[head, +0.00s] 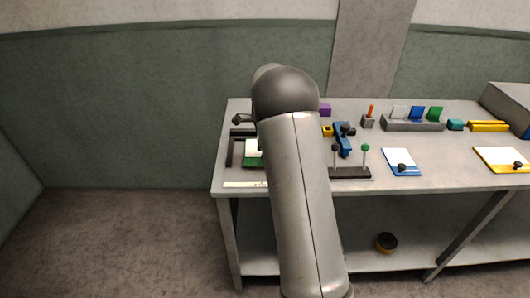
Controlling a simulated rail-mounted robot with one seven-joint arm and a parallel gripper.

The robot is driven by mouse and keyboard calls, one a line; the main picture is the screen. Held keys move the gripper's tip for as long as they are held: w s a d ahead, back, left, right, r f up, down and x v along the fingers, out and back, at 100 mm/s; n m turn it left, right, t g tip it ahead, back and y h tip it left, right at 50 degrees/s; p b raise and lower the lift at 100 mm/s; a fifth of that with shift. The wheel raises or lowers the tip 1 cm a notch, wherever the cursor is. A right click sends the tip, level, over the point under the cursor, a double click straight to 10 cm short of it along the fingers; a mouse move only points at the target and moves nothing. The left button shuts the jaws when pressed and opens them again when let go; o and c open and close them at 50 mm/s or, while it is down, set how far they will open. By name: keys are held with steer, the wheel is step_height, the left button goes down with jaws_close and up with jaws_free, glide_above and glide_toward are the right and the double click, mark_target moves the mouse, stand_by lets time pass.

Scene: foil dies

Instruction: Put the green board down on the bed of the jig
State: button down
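A green board (252,160) with a white upper face shows just left of my arm, near the left end of the bench. Its right part is hidden behind the arm. A dark frame (229,153), which looks like part of the jig, lies beside it on the left. Whether the board rests on the jig bed or is above it, I cannot tell. My gripper is hidden behind my arm, so its hold on the board does not show.
The grey bench (430,167) carries a blue clamp-like tool (343,140), a dark stand with upright pins (350,173), a blue-edged board (401,160), a yellow-edged board (499,159) and a rack of coloured plates (412,124). A pale strip (243,184) lies at the front left edge.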

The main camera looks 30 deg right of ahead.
steer(key=shift+f, duration=0.45)
steer(key=c, duration=1.1)
jaws_free()
steer(key=shift+o, duration=0.2)
step_height(320, 180, up, 18)
steer(key=f+b, duration=0.1)
steer(key=s+a+n, duration=1.1)
steer(key=s, duration=0.4)
steer(key=s+a+f+n, duration=0.3)
steer(key=s+n, duration=0.3)
steer(key=s, duration=0.3)
steer(key=s+a+f+n, duration=0.4)
steer(key=s+f+n, duration=0.2)
steer(key=s, duration=0.3)
steer(key=shift+s, duration=0.4)
